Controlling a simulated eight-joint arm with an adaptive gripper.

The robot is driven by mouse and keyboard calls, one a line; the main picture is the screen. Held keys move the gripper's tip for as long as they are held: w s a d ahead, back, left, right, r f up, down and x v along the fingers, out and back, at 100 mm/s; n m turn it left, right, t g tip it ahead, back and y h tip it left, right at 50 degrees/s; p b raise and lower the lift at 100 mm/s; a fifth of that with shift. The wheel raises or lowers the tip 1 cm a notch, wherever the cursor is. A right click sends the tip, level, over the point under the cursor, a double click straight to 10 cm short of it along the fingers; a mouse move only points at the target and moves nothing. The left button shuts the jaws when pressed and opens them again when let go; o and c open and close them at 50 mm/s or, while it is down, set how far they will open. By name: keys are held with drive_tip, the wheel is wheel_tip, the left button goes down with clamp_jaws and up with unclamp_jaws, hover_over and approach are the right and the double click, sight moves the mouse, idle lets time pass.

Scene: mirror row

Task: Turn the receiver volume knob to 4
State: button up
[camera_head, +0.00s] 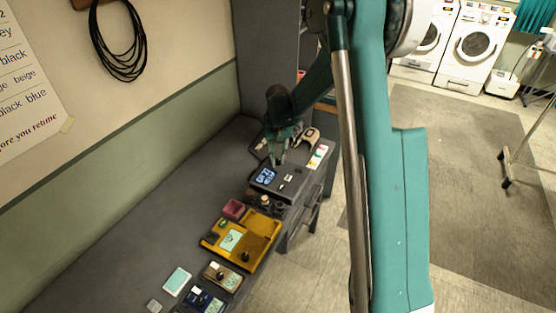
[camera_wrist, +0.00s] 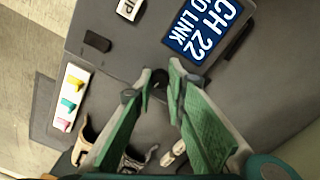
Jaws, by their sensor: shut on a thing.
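The receiver (camera_head: 292,190) is a dark grey box on the bench, with a blue display (camera_head: 264,176). In the wrist view the display (camera_wrist: 205,28) reads "CH 22" and "O LINK", its edge cut off. My gripper (camera_head: 276,162) reaches down to the back part of the receiver's top. In the wrist view my green fingers (camera_wrist: 161,78) are closed in on a small dark knob (camera_wrist: 160,77), mostly hidden between the fingertips. I cannot read the knob's pointer or any scale numbers.
A black switch (camera_wrist: 97,41) and a white strip with coloured tabs (camera_wrist: 70,102) are close by. In the head view a yellow tray device (camera_head: 250,240) and smaller boxes (camera_head: 222,275) stand nearer. The bench's left side is clear.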

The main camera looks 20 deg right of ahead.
sight(278, 160)
drive_tip(key=m, duration=0.7)
drive_tip(key=shift+b, duration=0.4)
drive_tip(key=m, duration=0.7)
drive_tip(key=shift+w, duration=0.1)
drive_tip(key=o, duration=0.9)
drive_tip(key=shift+r, duration=0.1)
drive_tip(key=shift+r, duration=5.95)
